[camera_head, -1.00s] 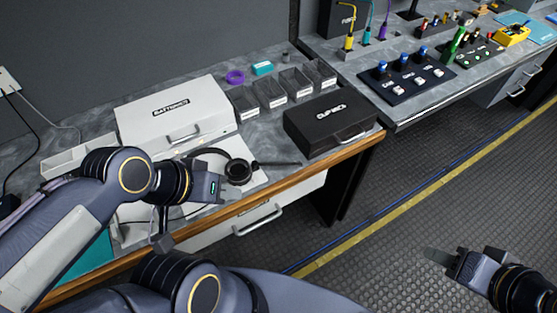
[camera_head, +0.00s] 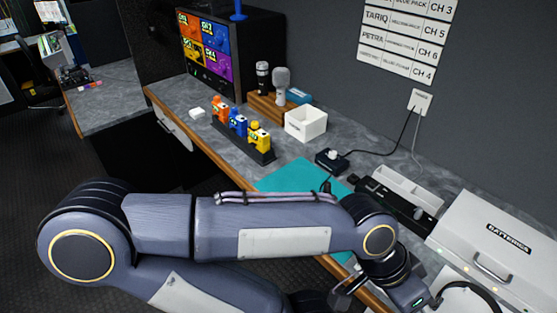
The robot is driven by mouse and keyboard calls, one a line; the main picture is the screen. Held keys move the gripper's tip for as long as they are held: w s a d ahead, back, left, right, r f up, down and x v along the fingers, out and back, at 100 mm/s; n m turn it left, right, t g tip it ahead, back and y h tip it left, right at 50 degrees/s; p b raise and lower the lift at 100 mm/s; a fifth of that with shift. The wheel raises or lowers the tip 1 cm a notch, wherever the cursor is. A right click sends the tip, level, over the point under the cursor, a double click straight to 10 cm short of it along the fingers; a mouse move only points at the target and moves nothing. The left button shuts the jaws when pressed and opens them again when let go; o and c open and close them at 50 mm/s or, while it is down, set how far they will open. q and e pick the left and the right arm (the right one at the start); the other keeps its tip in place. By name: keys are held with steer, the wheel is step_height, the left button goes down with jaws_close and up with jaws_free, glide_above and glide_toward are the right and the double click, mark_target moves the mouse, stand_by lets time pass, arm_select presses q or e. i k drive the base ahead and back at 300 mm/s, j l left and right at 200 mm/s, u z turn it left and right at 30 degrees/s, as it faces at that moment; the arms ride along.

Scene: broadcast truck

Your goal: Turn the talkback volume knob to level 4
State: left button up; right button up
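I cannot make out a talkback volume knob in this view. My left arm crosses the lower picture, and my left gripper (camera_head: 347,289) is at the front edge of the bench, just left of the battery case. It is small and partly hidden by its own wrist, so its opening cannot be told. I see nothing held in it. My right gripper is out of view.
The bench holds a white battery case (camera_head: 506,247), a teal mat (camera_head: 290,178), a white box (camera_head: 306,123), a rack (camera_head: 247,146) with orange, blue and yellow packs, microphones (camera_head: 280,82) and a monitor (camera_head: 208,50). Open floor lies left.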

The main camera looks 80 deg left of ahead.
mark_target(332, 154)
steer(key=u, duration=2.25)
steer(key=i+j+u, duration=0.4)
steer(key=i+j, duration=0.45)
